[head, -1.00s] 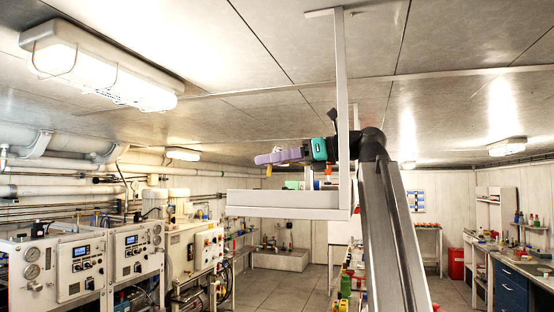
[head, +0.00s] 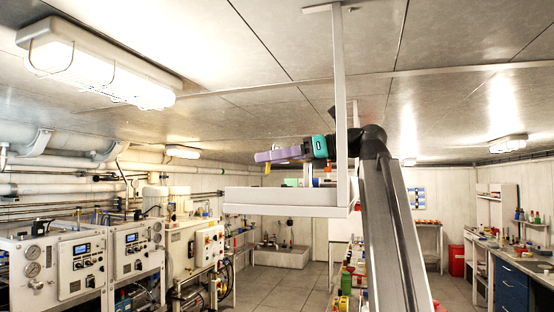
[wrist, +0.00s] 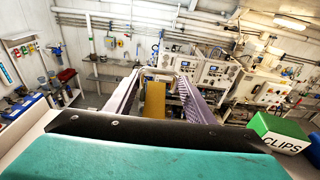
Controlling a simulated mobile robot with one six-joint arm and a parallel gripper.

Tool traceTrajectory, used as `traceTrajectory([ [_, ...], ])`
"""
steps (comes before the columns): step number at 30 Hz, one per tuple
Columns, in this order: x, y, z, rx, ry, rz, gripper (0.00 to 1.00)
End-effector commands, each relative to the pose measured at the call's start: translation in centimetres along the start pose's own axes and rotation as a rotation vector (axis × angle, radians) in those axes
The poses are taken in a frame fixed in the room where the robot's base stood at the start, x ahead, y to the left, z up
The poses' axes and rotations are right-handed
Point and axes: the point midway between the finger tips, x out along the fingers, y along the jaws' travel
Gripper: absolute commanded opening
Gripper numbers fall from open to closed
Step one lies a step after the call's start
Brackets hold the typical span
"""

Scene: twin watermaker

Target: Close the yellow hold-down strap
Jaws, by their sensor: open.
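My gripper (head: 279,155) has purple fingers and a teal body. It reaches left over the white hanging shelf, above its tray. A small yellow piece, likely the yellow hold-down strap (head: 267,168), shows just below the fingertips in the head view. In the wrist view, a yellow flat strip (wrist: 154,102) stands between the two spread purple fingers of my gripper (wrist: 160,85), with gaps on both sides. The fingers are open and not clamped on it. The strap's lower end and what it fastens to are hidden behind the black and teal gripper body.
The white hanging shelf (head: 282,196) has a raised edge and an upright post (head: 340,90) close to my arm. A green box marked CLIPS (wrist: 277,131) stands right of the gripper in the wrist view. The ceiling is close above. Machine panels (head: 75,265) line the left wall.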

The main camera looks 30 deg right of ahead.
Motion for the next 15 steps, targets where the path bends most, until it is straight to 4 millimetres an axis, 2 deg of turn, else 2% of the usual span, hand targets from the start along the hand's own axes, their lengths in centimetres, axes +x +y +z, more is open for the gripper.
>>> traceTrajectory([
  [8, -1.5, 0.0, 0.1, 0.000, 0.000, -0.001, 0.49],
  [15, -4.4, 0.0, 0.1, 0.000, 0.000, -0.002, 0.49],
])
